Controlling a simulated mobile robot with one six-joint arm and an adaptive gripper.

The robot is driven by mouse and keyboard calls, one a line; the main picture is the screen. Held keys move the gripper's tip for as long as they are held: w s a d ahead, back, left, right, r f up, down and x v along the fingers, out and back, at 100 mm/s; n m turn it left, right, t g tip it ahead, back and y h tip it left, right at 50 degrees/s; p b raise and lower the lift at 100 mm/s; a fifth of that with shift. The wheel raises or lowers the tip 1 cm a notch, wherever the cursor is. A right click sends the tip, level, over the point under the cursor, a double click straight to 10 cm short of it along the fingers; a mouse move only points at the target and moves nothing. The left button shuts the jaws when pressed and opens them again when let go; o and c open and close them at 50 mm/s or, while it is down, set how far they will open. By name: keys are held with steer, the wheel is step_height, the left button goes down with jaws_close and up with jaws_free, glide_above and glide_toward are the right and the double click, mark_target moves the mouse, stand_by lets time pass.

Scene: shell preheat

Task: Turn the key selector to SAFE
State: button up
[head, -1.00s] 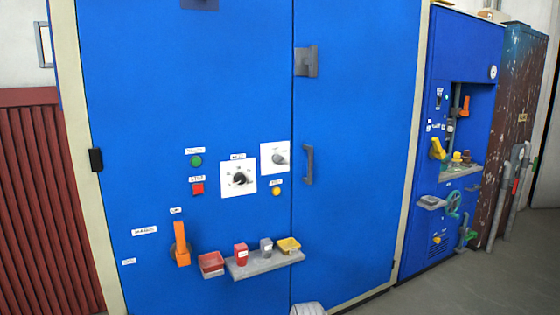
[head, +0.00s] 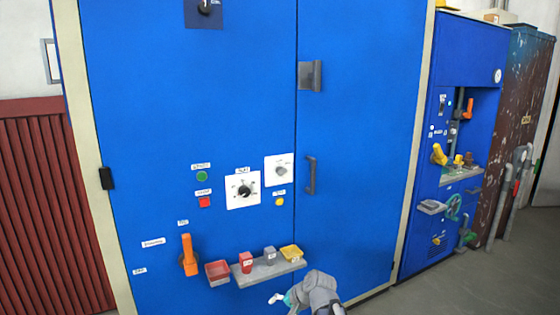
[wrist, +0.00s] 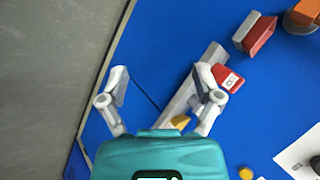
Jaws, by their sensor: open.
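Several rotary controls are on the blue cabinet in the head view; their labels are too small to read, so I cannot tell which is the key selector or where it points. One is a black knob (head: 244,190) on a white plate. A grey knob (head: 282,170) on another white plate is up and right of it. A dark selector (head: 205,7) on a dark blue plate is cut by the top edge. My gripper (head: 279,299) is low in the head view, below the small shelf and the knobs. In the wrist view my gripper (wrist: 162,82) has its fingers apart, with nothing between them.
A grey shelf (head: 250,274) with a red box (head: 246,262), a grey box (head: 270,253) and a yellow tray (head: 291,252) juts out above my gripper. A red tray (head: 217,272) and an orange handle (head: 189,255) are left of it. A door handle (head: 310,174) sticks out at right.

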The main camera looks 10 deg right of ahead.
steer(key=w+d+r+m+t+y+p, duration=0.1)
steer(key=w+r+m+t+p, duration=0.25)
steer(key=w+r, duration=0.4)
steer(key=w+r+m+t+y+p, duration=0.2)
steer(key=w+r+m+p, duration=0.25)
steer(key=r, duration=0.55)
steer(key=m+t+h+p, duration=0.3)
steer(key=m+t+p, duration=0.45)
steer(key=m, duration=0.45)
glide_toward(284, 173)
steer(key=s+r+g, duration=0.1)
steer(key=s, duration=0.2)
steer(key=shift+w+d, duration=0.2)
steer(key=shift+d, duration=0.2)
steer(key=shift+w+a, duration=0.1)
steer(key=shift+w, duration=0.05)
steer(key=x, duration=1.3)
steer(key=shift+w, duration=0.25)
